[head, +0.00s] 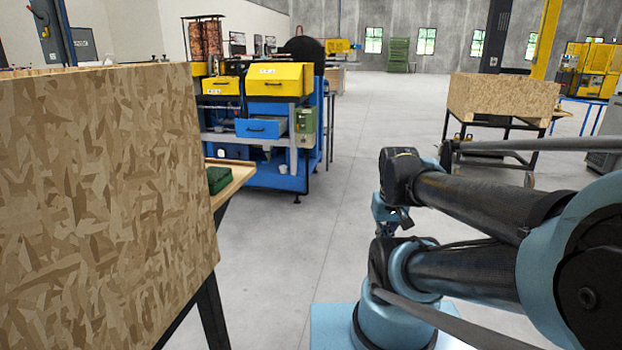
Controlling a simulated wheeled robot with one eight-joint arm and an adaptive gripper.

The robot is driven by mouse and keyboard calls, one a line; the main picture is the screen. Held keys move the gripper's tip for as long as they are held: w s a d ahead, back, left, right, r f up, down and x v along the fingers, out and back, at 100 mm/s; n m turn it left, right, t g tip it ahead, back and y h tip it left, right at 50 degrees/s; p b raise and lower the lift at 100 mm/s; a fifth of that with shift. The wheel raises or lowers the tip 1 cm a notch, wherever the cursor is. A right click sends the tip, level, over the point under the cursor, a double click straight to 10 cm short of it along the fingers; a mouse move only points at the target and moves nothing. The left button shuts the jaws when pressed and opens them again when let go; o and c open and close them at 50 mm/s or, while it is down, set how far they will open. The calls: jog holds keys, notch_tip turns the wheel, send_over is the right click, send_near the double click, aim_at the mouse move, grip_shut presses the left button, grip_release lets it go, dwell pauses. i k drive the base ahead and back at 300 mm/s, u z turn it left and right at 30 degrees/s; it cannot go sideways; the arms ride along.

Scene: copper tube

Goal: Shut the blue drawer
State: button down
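The blue drawer (261,128) is in the head view, at the front of a blue and yellow machine bench (275,170) left of centre. It juts out from the bench below a yellow drawer and looks open. A dark handle shows on its front. My arm is folded at the right of the view, well apart from the drawer. The far end of its upper link bends down, and I cannot make out any gripper fingers there.
A large chipboard box (100,190) fills the left foreground, with a wooden table edge (235,180) and green object (219,178) behind it. Grey floor (330,220) is clear between me and the bench. A chipboard crate on a cart (502,97) stands at right.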

aim_at(258, 127)
jog(key=z, duration=0.3)
jog(key=i, duration=2.15)
jog(key=u, duration=0.7)
jog(key=i, duration=1.3)
jog(key=u, duration=0.45)
